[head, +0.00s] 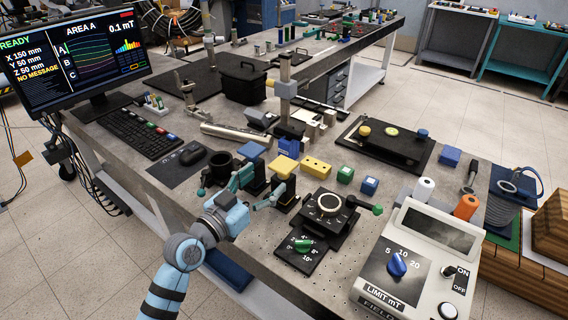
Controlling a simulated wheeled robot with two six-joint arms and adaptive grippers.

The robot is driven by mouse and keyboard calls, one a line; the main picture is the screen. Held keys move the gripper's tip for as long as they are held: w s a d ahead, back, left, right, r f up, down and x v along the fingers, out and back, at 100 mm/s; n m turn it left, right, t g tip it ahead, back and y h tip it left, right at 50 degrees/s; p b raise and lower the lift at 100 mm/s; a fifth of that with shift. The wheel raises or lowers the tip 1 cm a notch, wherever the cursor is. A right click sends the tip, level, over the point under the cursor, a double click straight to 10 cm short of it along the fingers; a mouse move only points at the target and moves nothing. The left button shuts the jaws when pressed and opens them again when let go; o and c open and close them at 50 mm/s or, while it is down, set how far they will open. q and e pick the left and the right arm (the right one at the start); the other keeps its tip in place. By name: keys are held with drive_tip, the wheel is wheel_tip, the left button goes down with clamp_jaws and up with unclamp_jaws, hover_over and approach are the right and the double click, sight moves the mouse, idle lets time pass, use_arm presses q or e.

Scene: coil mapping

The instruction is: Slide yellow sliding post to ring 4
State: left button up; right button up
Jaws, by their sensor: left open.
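A short yellow post (364,131) stands at the left end of a flat black fixture (390,146) on the bench; it may be the yellow sliding post. A blue post (422,134) stands at the fixture's right end. I cannot make out a numbered ring 4. My left gripper (258,190) is open, with teal fingers over the bench's front edge. It is beside dark blocks with blue and yellow tops and well apart from the yellow post. Its fingers hide part of these blocks. My right gripper is not in view.
A round-dial device (329,204) and a white control box (415,262) stand to the right of my gripper. A yellow block (315,167) and blue cubes lie between it and the black fixture. A keyboard (138,133) and mouse lie at left.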

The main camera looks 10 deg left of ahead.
sight(276, 170)
use_arm(q)
drive_tip(key=x, duration=0.8)
drive_tip(key=shift+w+f+b, duration=0.25)
drive_tip(key=shift+w+b, duration=0.05)
drive_tip(key=shift+b, duration=0.05)
drive_tip(key=shift+d+r, duration=0.1)
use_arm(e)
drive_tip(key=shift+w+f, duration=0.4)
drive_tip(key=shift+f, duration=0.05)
use_arm(q)
clamp_jaws()
wheel_tip(276, 170, up, 4)
drive_tip(key=p, duration=0.3)
drive_tip(key=shift+r, duration=0.15)
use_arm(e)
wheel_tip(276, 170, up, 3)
use_arm(q)
unclamp_jaws()
